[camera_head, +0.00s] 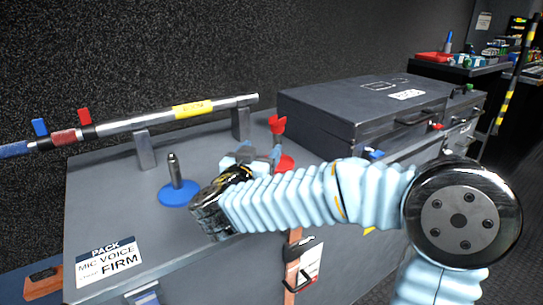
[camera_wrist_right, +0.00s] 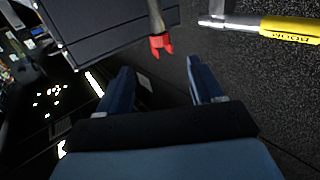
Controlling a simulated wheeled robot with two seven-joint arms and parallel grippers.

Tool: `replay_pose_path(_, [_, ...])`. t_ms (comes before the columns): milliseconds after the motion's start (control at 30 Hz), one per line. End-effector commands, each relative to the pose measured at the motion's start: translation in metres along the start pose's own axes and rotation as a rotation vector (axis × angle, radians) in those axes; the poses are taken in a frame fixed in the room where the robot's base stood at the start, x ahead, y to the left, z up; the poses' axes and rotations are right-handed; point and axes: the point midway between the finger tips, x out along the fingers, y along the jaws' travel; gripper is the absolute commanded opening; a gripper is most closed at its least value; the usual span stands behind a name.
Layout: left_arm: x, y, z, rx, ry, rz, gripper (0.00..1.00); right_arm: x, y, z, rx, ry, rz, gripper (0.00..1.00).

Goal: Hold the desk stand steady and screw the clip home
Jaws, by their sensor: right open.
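A desk stand with a round blue base (camera_head: 179,194) and a bare dark post stands on the grey case top. Farther right is a stand with a red base (camera_head: 286,163) and a red forked clip (camera_head: 277,124) at the top of its stem; my gripper partly hides this stand. My right gripper (camera_head: 258,153) is beside the red stand. In the right wrist view its blue fingers (camera_wrist_right: 160,70) are spread and empty, with the red clip (camera_wrist_right: 161,45) beyond the tips, between their lines. My left gripper is not in view.
A boom pole (camera_head: 170,116) with a yellow label rests on two grey supports along the back, a blue and a red clip on its left end. A closed dark case (camera_head: 350,105) stands at the right. The front left top is clear around a "FIRM" label (camera_head: 110,262).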

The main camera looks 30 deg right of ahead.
Motion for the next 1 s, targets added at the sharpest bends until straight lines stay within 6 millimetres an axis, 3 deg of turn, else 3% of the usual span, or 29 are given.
replay_pose_path(367, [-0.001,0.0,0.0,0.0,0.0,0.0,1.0,0.005,0.0,0.0,0.0,-0.001,0.0,0.66])
replay_pose_path(733, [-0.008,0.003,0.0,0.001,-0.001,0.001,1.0,0.071,0.0,0.0,-0.001,-0.002,0.002,0.66])
replay_pose_path(1000, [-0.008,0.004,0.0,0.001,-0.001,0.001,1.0,0.087,0.0,0.001,0.0,0.0,-0.001,0.66])
